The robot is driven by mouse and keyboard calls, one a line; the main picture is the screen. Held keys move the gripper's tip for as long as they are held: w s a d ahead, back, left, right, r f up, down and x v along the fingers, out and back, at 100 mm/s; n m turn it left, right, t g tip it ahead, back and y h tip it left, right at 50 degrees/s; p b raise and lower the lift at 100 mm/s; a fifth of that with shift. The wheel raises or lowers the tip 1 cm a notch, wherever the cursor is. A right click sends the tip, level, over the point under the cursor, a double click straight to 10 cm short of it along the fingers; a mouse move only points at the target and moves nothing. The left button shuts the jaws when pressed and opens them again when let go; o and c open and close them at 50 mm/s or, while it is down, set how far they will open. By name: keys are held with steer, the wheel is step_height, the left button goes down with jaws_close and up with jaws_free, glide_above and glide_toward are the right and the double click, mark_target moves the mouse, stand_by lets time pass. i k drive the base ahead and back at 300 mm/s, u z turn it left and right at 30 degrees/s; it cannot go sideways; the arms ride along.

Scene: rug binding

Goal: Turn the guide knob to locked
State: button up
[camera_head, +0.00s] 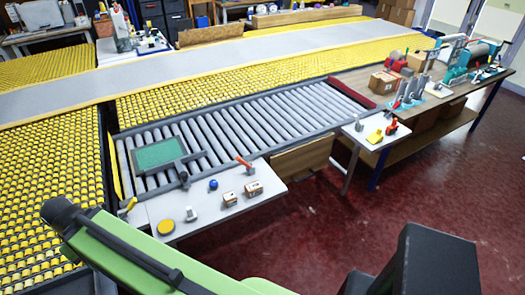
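A green rectangular panel (160,153) in a dark frame lies on the left end of the grey roller bed. At the frame's lower right corner stands a small dark upright part (184,177); it looks like a knob, but its setting is too small to read. I cannot tell for sure that it is the guide knob. A small grey upright piece (191,214) stands on the white side table below it. My green and black arm crosses the foreground, well in front of the table. My gripper's fingertips do not show.
The white side table (220,213) also holds a yellow disc (166,227), a blue ball (213,184), small boxes (253,188) and a red-handled tool (243,161). Yellow roller conveyors (45,170) lie left and behind. A wooden bench (350,88) stands right. Red floor (330,225) is clear.

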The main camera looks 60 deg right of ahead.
mark_target(214, 185)
steer(key=z, duration=2.6)
steer(key=k, duration=1.05)
steer(key=u, duration=0.8)
steer(key=i, duration=1)
